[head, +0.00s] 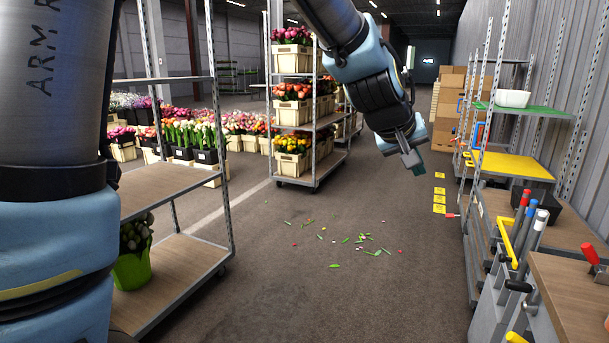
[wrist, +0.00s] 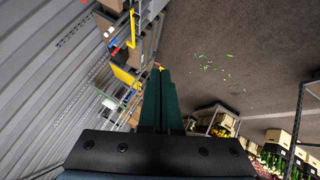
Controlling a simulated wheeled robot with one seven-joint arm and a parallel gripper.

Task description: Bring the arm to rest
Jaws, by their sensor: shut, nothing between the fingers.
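My gripper (head: 415,161) hangs in the air in the upper middle of the head view, above the aisle floor, with its fingers pointing down. In the wrist view its dark green fingers (wrist: 161,100) lie together, shut and empty. My arm reaches in from the top of the head view, bent at the wrist. Nothing touches the gripper.
A shelf trolley (head: 170,255) with a green pot (head: 132,270) stands at left. A flower trolley (head: 314,128) with tulip crates stands mid-back. Right are a rack with a yellow shelf (head: 500,166) and a tool bench (head: 570,300). Petals and leaves (head: 360,240) litter the open floor.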

